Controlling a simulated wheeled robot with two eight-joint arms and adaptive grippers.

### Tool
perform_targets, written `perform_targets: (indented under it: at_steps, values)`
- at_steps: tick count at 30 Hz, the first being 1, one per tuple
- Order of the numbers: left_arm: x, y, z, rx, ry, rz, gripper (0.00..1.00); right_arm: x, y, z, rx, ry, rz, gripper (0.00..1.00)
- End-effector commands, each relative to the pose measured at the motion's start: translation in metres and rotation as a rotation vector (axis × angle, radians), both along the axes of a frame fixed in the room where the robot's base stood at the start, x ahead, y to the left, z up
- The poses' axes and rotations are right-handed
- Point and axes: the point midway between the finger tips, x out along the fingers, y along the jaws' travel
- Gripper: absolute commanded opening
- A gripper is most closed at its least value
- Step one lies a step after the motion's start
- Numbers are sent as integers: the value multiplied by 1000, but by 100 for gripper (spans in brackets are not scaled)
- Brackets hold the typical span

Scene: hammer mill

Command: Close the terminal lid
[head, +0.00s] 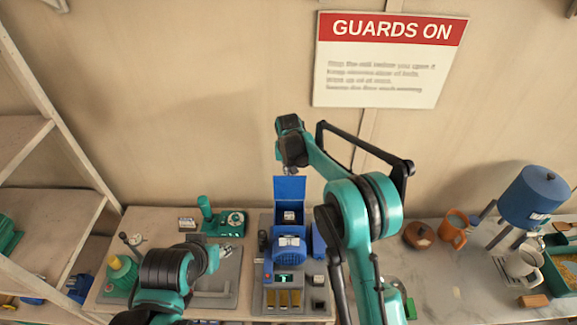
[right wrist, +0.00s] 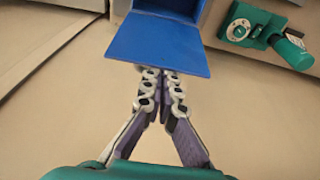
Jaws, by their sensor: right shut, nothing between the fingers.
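The blue terminal lid (head: 290,189) stands raised at the back of the blue terminal box (head: 289,217), which is open and shows a pale part inside. In the right wrist view the lid (right wrist: 155,43) is a flat blue panel seen from behind its free edge. My right gripper (head: 291,169) is at the top edge of the lid, its fingers mostly hidden by its own wrist. In the right wrist view its fingertips (right wrist: 161,72) are together and empty, right at the lid's edge; contact is unclear. My left gripper (head: 228,254) is low at the left, its fingers too small to read.
A blue motor (head: 289,249) sits in front of the box. A green device with a dial (head: 233,221) stands left of it. The wall is close behind.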

Motion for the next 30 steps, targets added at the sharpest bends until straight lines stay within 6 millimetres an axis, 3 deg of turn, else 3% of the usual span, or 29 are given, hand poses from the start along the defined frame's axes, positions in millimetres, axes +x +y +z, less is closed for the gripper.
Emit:
perform_targets:
  at_steps: [11, 17, 30]
  values:
    - [0, 0, -1, 0, 0, 0, 40, -1, 0, 0, 0, -5, 1, 0]
    - [0, 0, -12, 0, 0, 0, 40, -9, 1, -1, 0, -55, 2, 0]
    - [0, 0, -72, 0, 0, 0, 40, -57, 1, -9, 1, -394, 3, 0]
